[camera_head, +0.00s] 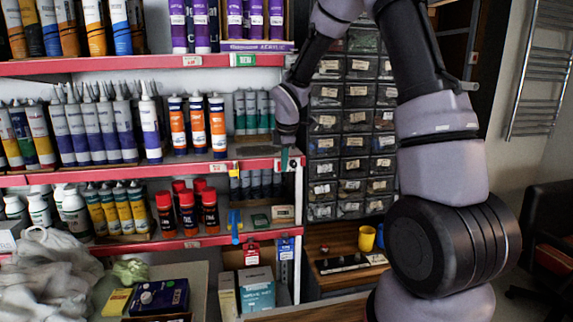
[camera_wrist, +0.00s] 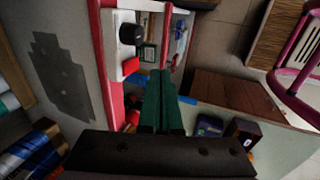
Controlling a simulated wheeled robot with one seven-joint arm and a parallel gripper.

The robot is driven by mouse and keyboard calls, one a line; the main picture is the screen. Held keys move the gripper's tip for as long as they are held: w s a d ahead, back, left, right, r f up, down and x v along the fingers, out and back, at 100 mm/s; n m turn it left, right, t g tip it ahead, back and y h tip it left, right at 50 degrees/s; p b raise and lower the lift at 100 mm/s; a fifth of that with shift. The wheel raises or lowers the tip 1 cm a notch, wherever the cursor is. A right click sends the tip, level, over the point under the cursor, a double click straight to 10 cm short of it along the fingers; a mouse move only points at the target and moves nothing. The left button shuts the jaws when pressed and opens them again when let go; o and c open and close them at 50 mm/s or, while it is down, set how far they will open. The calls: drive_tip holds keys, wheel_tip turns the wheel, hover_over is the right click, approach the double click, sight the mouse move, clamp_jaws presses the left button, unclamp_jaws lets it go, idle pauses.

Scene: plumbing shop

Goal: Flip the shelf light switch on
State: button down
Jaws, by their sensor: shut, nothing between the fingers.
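In the wrist view, a white plate (camera_wrist: 123,50) is fixed beside a red shelf edge. It carries a round black knob (camera_wrist: 130,34) and a small red block (camera_wrist: 131,66) that looks like the light switch; its on or off position cannot be told. My gripper's dark green fingers (camera_wrist: 160,100) are together and empty, to the right of the red block, with no clear contact. In the head view my gripper (camera_head: 285,157) points down in front of the right end of the middle red shelf edge (camera_head: 240,166).
Tubes and bottles crowd the shelves, including orange-red bottles (camera_head: 187,210) left of my gripper. A drawer cabinet (camera_head: 355,125) stands behind to the right. A yellow cup (camera_head: 366,238) stands on the wooden surface below it. A plastic bag (camera_head: 45,270) lies at the lower left.

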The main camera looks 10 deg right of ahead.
drive_tip(key=v, duration=1)
drive_tip(key=shift+s, duration=0.3)
drive_tip(key=shift+s+a+f, duration=0.1)
drive_tip(key=shift+s+f, duration=0.05)
drive_tip(key=shift+f, duration=0.05)
